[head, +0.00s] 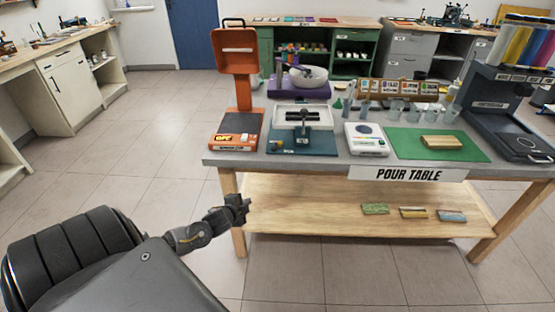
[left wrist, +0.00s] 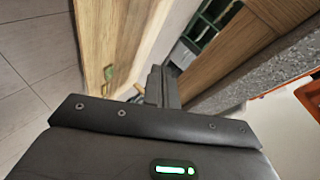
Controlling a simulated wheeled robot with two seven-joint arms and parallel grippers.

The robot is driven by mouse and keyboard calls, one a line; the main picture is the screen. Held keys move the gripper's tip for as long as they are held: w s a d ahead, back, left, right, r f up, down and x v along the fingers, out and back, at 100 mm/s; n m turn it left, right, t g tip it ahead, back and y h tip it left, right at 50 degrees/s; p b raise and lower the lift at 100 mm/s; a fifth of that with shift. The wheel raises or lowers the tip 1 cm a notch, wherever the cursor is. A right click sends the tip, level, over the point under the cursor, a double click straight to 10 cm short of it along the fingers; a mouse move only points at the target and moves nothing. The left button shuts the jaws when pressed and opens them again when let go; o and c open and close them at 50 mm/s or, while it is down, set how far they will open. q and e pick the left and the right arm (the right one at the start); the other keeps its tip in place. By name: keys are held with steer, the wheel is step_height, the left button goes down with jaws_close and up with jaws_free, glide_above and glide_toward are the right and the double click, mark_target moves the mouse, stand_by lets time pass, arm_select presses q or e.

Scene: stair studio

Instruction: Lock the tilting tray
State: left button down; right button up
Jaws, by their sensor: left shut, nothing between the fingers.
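A white tray (head: 284,117) with dark slots sits on a teal base (head: 283,148) at the front left of the pour table. A dark lever or clamp (head: 303,128) stands at its front; I cannot tell from here how it is set. The tray looks about level. My left gripper (head: 243,207) is shut and empty, low in front of the table's left leg, below the tabletop and apart from the tray. In the left wrist view its fingers (left wrist: 161,87) point toward the table's underside; the tray is not seen there. My right gripper is not in view.
The pour table (head: 338,174) has a lower wooden shelf (head: 310,208) with several small packets. An orange stand (head: 243,92) is left of the teal base. A white scale (head: 366,147) and green mat (head: 405,141) are to the right. Open floor lies left of the table.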

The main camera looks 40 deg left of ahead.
arm_select(q)
steer(key=w+d+r+m+t+h+b, duration=0.1)
steer(key=w+d+r+m+t, duration=0.1)
steer(key=r, duration=0.7)
steer(key=w+d+r+m+t+b, duration=0.1)
steer(key=w+d+r+m+t, duration=0.1)
steer(key=r, duration=0.7)
steer(key=shift+w+d+r+m+t+h, duration=0.3)
steer(key=shift+w+d+m+h, duration=0.1)
steer(key=shift+w, duration=0.15)
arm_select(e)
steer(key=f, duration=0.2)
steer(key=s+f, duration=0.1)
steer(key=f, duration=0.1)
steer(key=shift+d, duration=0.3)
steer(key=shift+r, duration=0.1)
